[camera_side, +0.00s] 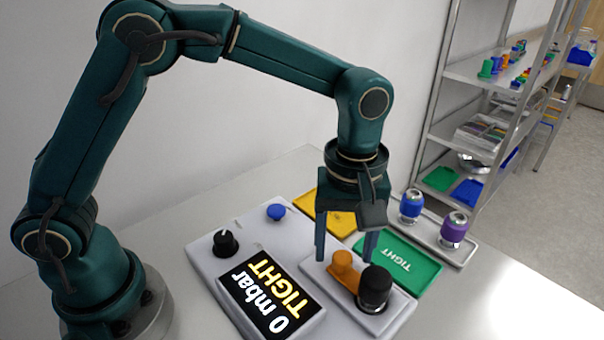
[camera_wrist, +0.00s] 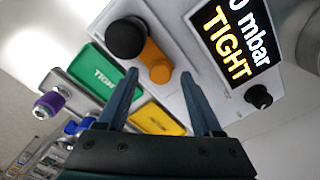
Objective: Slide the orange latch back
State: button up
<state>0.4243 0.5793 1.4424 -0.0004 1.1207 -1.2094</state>
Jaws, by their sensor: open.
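The orange latch (camera_side: 343,262) has a round knob and an arm reaching to the black cylindrical part (camera_side: 375,287) on the grey-white device. In the wrist view the latch (camera_wrist: 156,66) lies beside the black part (camera_wrist: 126,38). My gripper (camera_side: 345,257) points down and is open and empty. Its fingers stand to the left and right of the orange knob in the side view. In the wrist view the fingertips (camera_wrist: 159,76) also flank the knob, with gaps on both sides. I cannot tell how far down beside the knob they reach.
The device's screen (camera_side: 268,300) reads 0 mbar TIGHT. A black dial (camera_side: 225,243) and blue button (camera_side: 276,212) are on its panel. Behind are a green TIGHT tray (camera_side: 400,262), a yellow tray (camera_side: 330,208), and a grey tray (camera_side: 432,235) bearing blue and purple parts.

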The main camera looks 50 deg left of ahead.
jog(key=shift+f, duration=0.65)
grip_shut()
